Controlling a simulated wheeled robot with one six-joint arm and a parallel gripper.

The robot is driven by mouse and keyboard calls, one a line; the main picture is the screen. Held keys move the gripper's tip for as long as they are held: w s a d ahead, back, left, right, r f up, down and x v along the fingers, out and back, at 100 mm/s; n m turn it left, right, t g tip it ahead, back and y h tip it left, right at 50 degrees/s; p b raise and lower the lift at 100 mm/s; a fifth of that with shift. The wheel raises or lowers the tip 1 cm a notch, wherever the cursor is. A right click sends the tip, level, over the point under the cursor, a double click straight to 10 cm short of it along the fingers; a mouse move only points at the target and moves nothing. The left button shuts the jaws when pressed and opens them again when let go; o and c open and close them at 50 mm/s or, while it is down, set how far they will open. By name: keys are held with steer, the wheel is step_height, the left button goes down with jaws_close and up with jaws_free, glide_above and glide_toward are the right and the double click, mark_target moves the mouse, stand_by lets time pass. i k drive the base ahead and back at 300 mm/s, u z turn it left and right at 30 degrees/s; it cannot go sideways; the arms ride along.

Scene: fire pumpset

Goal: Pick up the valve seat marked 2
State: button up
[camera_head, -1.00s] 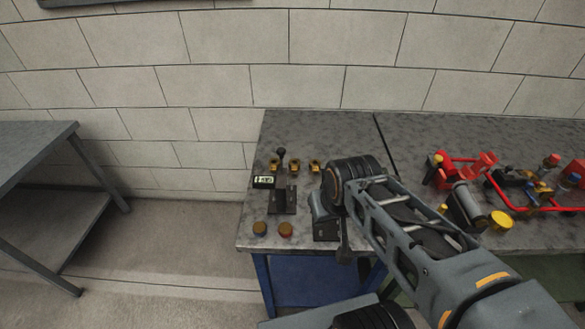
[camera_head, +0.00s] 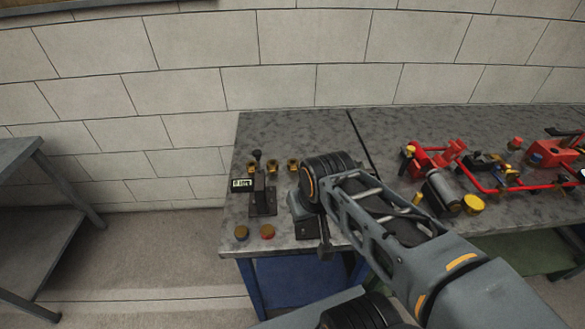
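Several small brass-coloured parts stand in a row at the back left of the grey table (camera_head: 375,130): a left one (camera_head: 252,168), a middle one (camera_head: 272,166) and a right one (camera_head: 293,165). They may be the valve seats; no number 2 is readable on any of them. My arm reaches in from the lower right, and its thick dark joint (camera_head: 325,180) is just right of the row. The end of my arm points down near the table's front edge, mostly hidden behind the links. I cannot make out the fingers or anything held.
A dark upright fixture (camera_head: 263,197) and a small display (camera_head: 242,185) stand before the row. Two round caps (camera_head: 267,231) lie near the front edge. Red pipework (camera_head: 480,180) and a cylinder (camera_head: 441,192) occupy the right. Another table (camera_head: 40,190) is left across a gap.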

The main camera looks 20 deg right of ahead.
mark_target(251, 166)
steer(key=k, duration=1.2)
steer(key=u, duration=0.95)
steer(key=i, duration=0.9)
steer(key=u, duration=0.75)
steer(key=i, duration=1.2)
steer(key=z, duration=0.4)
steer(key=i, duration=0.85)
steer(key=z, duration=1.2)
steer(key=i, duration=0.6)
steer(key=z, duration=0.55)
